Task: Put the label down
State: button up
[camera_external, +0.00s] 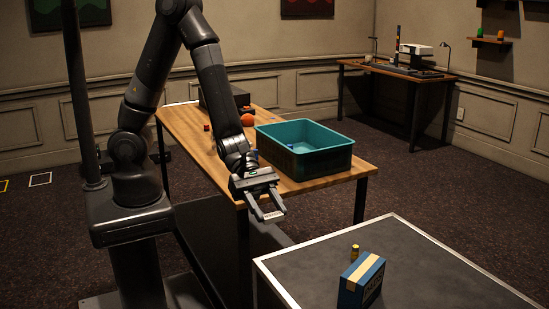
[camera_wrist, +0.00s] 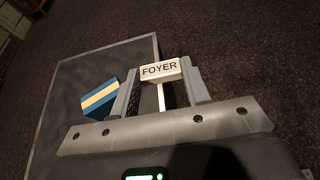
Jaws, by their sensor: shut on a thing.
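My gripper (camera_external: 265,203) is shut on a small white label (camera_external: 273,214). In the wrist view the label (camera_wrist: 161,70) reads "FOYER" and sits between the two fingertips of my gripper (camera_wrist: 163,78). In the external view my gripper hangs near the front corner of the wooden table, left of the dark-topped table (camera_external: 420,262) and apart from both. In the wrist view the dark tabletop (camera_wrist: 75,75) shows behind and to the left of the fingers.
A teal crate (camera_external: 335,162) and an orange ball (camera_external: 248,120) are on the wooden table (camera_external: 190,128). The dark table's right part is clear.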

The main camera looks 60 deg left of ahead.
notch_tip(320, 180, down, 15)
send_over(301, 284)
notch_tip(301, 284, down, 7)
jog(key=shift+s+f, duration=0.1)
jog(key=shift+f, duration=2.1)
jog(key=shift+f, duration=0.15)
jog(key=o, duration=0.9)
jog(key=shift+o, duration=0.2)
